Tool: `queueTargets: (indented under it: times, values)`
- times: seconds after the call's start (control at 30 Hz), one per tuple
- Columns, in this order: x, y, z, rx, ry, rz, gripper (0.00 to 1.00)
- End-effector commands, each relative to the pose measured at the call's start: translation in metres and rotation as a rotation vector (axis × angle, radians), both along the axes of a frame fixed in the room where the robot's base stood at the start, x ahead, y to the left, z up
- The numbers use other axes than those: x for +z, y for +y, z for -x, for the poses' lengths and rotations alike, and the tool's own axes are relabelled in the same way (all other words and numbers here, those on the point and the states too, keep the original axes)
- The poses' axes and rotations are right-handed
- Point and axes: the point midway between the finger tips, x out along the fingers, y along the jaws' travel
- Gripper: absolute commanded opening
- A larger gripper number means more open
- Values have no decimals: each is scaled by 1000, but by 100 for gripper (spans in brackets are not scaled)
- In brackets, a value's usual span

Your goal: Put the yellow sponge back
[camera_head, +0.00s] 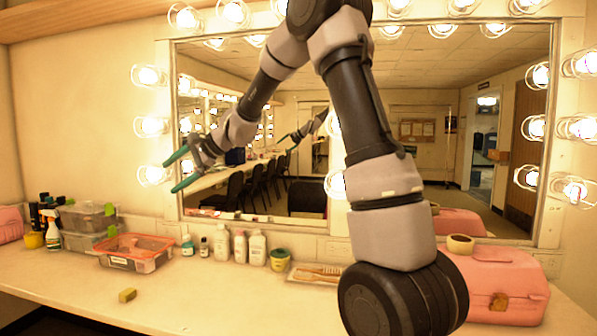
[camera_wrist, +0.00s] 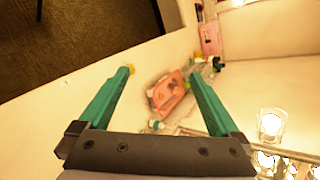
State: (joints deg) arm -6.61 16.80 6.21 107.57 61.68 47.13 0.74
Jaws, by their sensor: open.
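The small yellow sponge (camera_head: 127,295) lies on the counter (camera_head: 215,300) near its front edge, left of centre. In the wrist view the sponge (camera_wrist: 131,68) shows just past the left fingertip, partly hidden by it. My gripper (camera_head: 179,172) has green fingers, spread apart and empty, and hangs well above the counter pointing left. In the wrist view my gripper (camera_wrist: 160,72) looks down along the counter, with bare counter and the orange-lidded box between its fingers.
A clear box with an orange lid (camera_head: 135,252) stands behind the sponge; it shows in the wrist view (camera_wrist: 170,92). Grey-lidded boxes (camera_head: 88,216), spray bottles and a yellow tub (camera_head: 33,240) stand farther left. White bottles (camera_head: 240,246) line the mirror. A pink case (camera_head: 505,285) stands right.

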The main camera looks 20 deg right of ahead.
Motion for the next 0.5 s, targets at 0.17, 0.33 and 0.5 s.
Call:
queueTargets:
  times: [0.17,0.33,0.5]
  values:
    - [47,-57,85,93,-147,215,98]
    - [65,-113,166,158,-257,430,98]
    - [64,-167,244,204,-346,649,98]
